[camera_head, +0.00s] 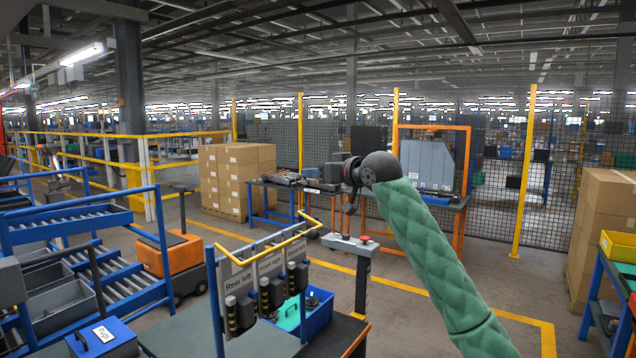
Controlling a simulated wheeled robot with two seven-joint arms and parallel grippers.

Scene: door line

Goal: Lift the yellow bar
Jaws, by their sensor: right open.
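The yellow bar (268,251) lies across the top of a blue-posted rack, in the lower middle of the head view. Its ends are bent, and it slants up to the right. My right gripper (349,206) hangs in the air, above and to the right of the bar's right end, apart from it in the picture. It is small and dark, seen from the side, open, and nothing shows in it. My right arm (430,250), in a green padded sleeve, comes in from the lower right. My left gripper is not in view.
Below the bar hang grey panels marked "Rear left" (240,286) and "Front right", with dark parts. A blue bin (318,316) stands behind them. A grey post with a red button (363,238) stands right of the rack. A blue box (103,338) is at lower left.

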